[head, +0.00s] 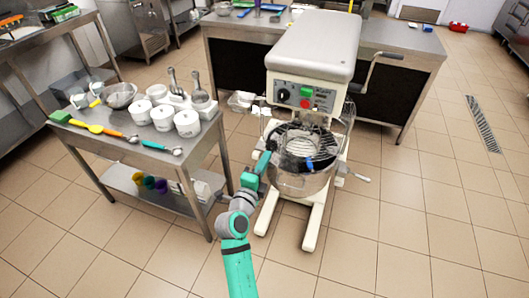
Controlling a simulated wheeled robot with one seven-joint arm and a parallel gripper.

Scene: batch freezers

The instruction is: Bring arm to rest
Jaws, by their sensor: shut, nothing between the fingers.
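My teal arm (239,230) rises from the bottom of the head view and bends up toward the mixer. Its wrist is at the left side of the mixer's bowl (298,186). My gripper (306,161) appears as a dark shape with a blue tip in front of the wire guard, at the bowl's top. It is shut and holds nothing. The guard and bowl rim overlap it in the picture, so I cannot tell whether it touches them.
The mixer (316,48) stands on cream legs, with a lever on its right. A steel table (102,153) at left holds white tubs (187,122), scoops, a metal bowl (119,95) and coloured spoons. A steel counter (411,42) is behind. Floor at right (430,200) is clear.

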